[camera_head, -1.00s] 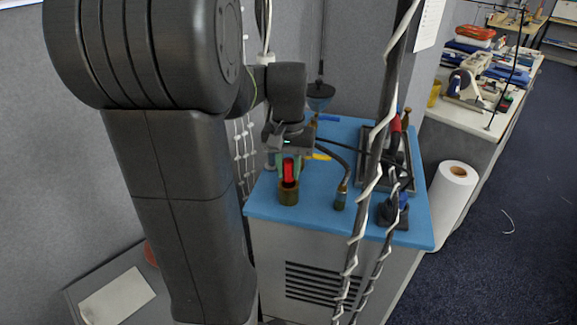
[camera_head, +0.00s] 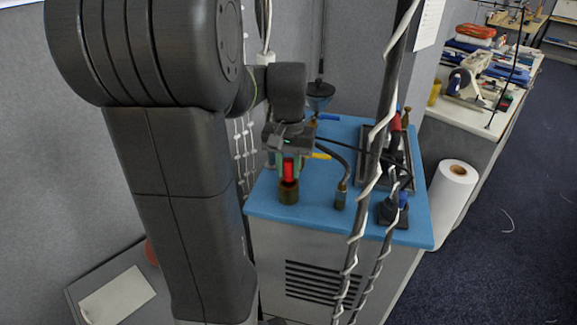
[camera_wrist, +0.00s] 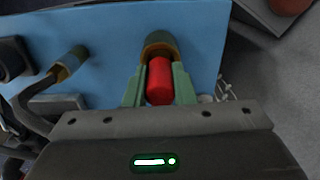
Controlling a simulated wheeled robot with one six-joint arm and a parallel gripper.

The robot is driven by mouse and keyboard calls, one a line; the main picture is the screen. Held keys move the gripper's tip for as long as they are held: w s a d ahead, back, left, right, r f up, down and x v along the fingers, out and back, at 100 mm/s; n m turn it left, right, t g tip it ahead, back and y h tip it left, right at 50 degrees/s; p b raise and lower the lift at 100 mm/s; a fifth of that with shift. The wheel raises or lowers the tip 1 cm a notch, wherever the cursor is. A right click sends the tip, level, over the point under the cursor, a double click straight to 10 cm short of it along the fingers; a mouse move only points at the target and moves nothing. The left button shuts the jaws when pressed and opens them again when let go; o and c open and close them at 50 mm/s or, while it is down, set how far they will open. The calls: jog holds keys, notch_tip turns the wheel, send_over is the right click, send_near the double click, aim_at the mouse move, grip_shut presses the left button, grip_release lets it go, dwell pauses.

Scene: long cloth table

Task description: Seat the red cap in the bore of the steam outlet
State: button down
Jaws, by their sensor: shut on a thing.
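The red cap (camera_head: 289,170) is held upright between the green fingers of my gripper (camera_head: 289,176). It also shows in the wrist view (camera_wrist: 159,82), with a finger on each side. The steam outlet looks to be the brass-coloured cylinder (camera_head: 288,192) standing on the blue top. The cap is directly over it in the head view, its lower end at or just above the rim. In the wrist view the outlet (camera_wrist: 158,44) shows beyond the cap. The bore is mostly hidden, so I cannot tell whether the cap's end is inside it.
The blue worktop (camera_head: 316,205) has a hose with a brass end (camera_head: 340,197) right of the outlet. A dark iron (camera_head: 394,207) and a black tray (camera_head: 372,172) are further right. A cord-wrapped pole (camera_head: 372,170) crosses the view in front.

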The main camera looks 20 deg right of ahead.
aim_at(289, 160)
jog(key=shift+f+b, duration=0.65)
jog(key=shift+f, duration=0.35)
jog(key=c, duration=1.1)
grip_release()
notch_tip(289, 160, up, 14)
jog(key=shift+f+b, duration=0.1)
jog(key=shift+b, duration=0.25)
notch_tip(289, 160, down, 13)
jog(key=shift+p, duration=0.7)
